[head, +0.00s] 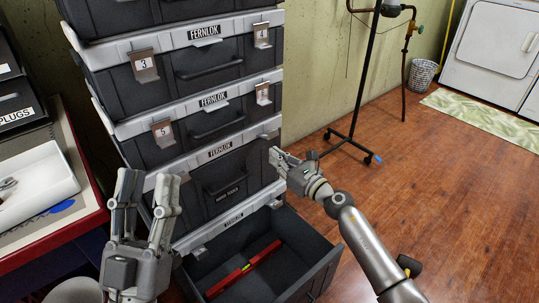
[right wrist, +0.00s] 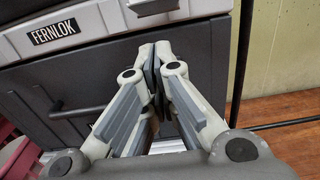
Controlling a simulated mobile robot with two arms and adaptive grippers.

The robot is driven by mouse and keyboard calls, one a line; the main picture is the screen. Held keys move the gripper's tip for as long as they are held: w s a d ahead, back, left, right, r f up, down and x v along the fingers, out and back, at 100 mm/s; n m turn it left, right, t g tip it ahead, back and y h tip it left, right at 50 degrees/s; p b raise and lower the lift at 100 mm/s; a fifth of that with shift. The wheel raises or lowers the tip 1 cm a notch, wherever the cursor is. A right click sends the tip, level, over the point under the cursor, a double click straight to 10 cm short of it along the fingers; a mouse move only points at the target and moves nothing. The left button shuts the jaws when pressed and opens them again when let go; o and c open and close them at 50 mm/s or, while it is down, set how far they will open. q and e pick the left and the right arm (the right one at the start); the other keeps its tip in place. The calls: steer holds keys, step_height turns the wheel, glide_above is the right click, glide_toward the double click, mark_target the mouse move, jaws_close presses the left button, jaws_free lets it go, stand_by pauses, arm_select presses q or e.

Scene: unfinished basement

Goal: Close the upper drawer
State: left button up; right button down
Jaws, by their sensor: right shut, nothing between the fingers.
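A tall stack of dark grey drawers with pale frames stands in the head view. The drawer labelled HAND TOOLS (head: 205,200) looks flush or nearly flush; I cannot tell if a small gap remains. Its dark front (right wrist: 90,85) and handle fill the right wrist view. Below it, the bottom drawer (head: 322,262) is pulled far out. My right gripper (head: 274,156) is shut and empty, its tips at the right part of the HAND TOOLS front; contact is unclear. The same tips show in the right wrist view (right wrist: 154,55). My left gripper (head: 144,180) is open and empty, left of the stack.
A red level (head: 243,270) lies in the open bottom drawer. A red-edged table (head: 75,228) with a white tray (head: 38,190) stands at left. A black wheeled stand (head: 350,142) is behind right. The wooden floor (head: 450,210) at right is mostly clear.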

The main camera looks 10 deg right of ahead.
arm_select(q)
steer(key=w+f+g+y+p, duration=0.1)
steer(key=w+f+g, duration=0.2)
steer(key=w+f, duration=0.1)
steer(key=shift+d+f+g+y, duration=0.15)
steer(key=shift+f+g+y, duration=0.2)
steer(key=shift+f, duration=0.3)
arm_select(e)
steer(key=v, duration=0.8)
steer(key=shift+f, duration=0.3)
